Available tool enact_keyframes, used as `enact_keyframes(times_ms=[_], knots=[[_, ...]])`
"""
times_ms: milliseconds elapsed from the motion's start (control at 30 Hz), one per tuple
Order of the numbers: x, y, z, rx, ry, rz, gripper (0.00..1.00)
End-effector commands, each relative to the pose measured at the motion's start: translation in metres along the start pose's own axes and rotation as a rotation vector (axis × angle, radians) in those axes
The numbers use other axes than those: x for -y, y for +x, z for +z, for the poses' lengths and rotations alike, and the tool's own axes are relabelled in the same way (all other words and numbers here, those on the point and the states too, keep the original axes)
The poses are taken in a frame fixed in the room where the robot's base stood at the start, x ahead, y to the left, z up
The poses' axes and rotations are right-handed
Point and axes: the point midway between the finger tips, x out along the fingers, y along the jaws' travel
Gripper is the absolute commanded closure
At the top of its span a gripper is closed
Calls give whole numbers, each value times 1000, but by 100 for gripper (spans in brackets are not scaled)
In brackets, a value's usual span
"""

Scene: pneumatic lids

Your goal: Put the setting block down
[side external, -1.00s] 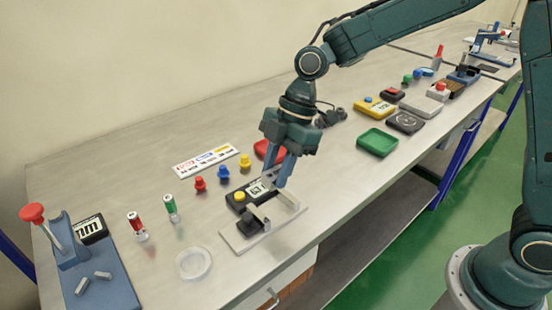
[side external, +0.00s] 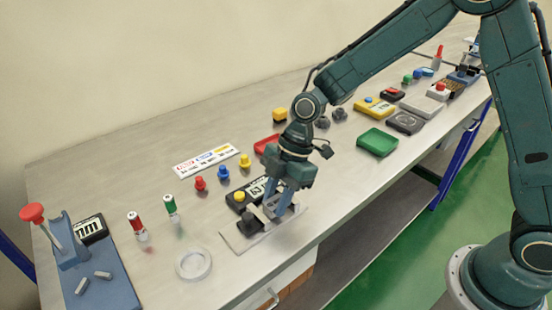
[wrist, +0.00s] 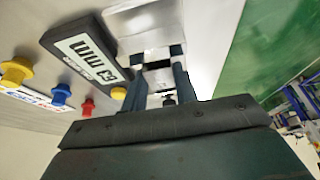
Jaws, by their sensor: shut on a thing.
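My gripper (side external: 278,213) is low over the pale plate (side external: 232,238) near the table's front edge, its fingers pointing down. In the wrist view my gripper (wrist: 158,92) is shut on a small silvery block (wrist: 158,77), which I take to be the setting block. The fingers hide much of it, and I cannot tell whether its underside touches the plate. A black clamp-like part (side external: 249,223) stands on the plate just left of the fingers. A dark gauge with an "mm" display (wrist: 80,52) and a yellow button lies beside the plate.
Red, blue and yellow knobs (side external: 223,173) stand behind the gauge. A clear ring (side external: 193,264) and two small bottles (side external: 170,208) are to the left. A green tray (side external: 377,142) lies to the right. Bare tabletop lies between the plate and the tray.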

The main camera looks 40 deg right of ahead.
Motion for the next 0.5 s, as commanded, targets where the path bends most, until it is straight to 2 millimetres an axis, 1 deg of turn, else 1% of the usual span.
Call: enact_keyframes(times_ms=[467, 500], knots=[[0, 5, 2, -1, -1, 1, 100], [0, 4, 2, 0, 0, 1, 64]])
